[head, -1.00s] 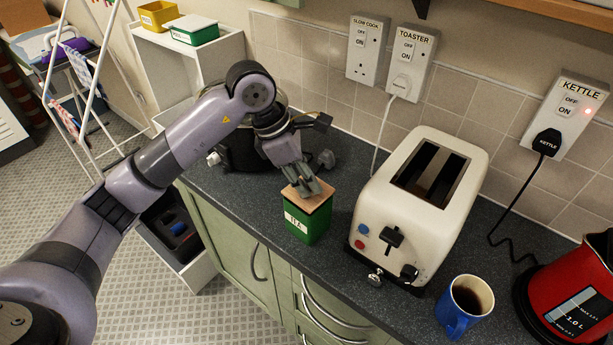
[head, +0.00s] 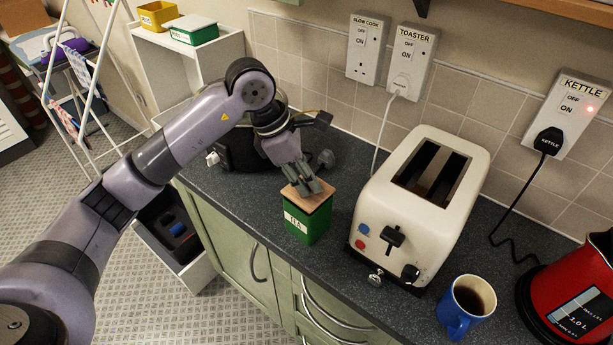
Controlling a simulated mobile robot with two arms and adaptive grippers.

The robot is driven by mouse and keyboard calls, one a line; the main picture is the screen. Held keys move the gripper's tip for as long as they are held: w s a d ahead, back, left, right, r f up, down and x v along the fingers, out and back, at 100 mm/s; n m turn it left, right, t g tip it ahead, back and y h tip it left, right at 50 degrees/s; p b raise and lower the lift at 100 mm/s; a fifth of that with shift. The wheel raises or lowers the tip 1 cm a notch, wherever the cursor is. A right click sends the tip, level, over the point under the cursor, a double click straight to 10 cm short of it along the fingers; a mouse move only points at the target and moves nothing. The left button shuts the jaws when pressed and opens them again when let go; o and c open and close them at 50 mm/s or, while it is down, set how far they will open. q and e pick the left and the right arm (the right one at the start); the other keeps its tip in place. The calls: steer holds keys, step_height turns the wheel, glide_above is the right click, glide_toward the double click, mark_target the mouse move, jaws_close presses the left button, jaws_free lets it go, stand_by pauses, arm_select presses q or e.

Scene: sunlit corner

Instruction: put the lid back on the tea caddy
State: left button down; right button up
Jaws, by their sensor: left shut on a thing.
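The green tea caddy (head: 303,225) with a white TEA label stands upright on the dark worktop, left of the toaster. The wooden lid (head: 316,203) sits at the top of the caddy, covering its opening. From this angle I cannot tell whether it is fully seated. My left gripper (head: 307,188) is above the caddy, pointing down, with its fingers shut on the lid's top; the fingers hide whatever part they grip. My right gripper is not in view.
The cream toaster (head: 416,205) stands close to the right of the caddy. A blue mug (head: 465,306) of dark drink and a red kettle (head: 575,290) stand further right. A dark slow cooker (head: 240,150) is behind my left arm. The worktop's front edge is near the caddy.

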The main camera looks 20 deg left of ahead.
arm_select(q)
steer(key=shift+f+b, duration=0.45)
steer(key=shift+b, duration=0.45)
stand_by(1.1)
stand_by(0.3)
steer(key=c, duration=1.3)
jaws_free()
steer(key=shift+o, duration=0.5)
steer(key=o, duration=0.4)
steer(key=shift+r+p, duration=1.9)
steer(key=shift+r, duration=1.65)
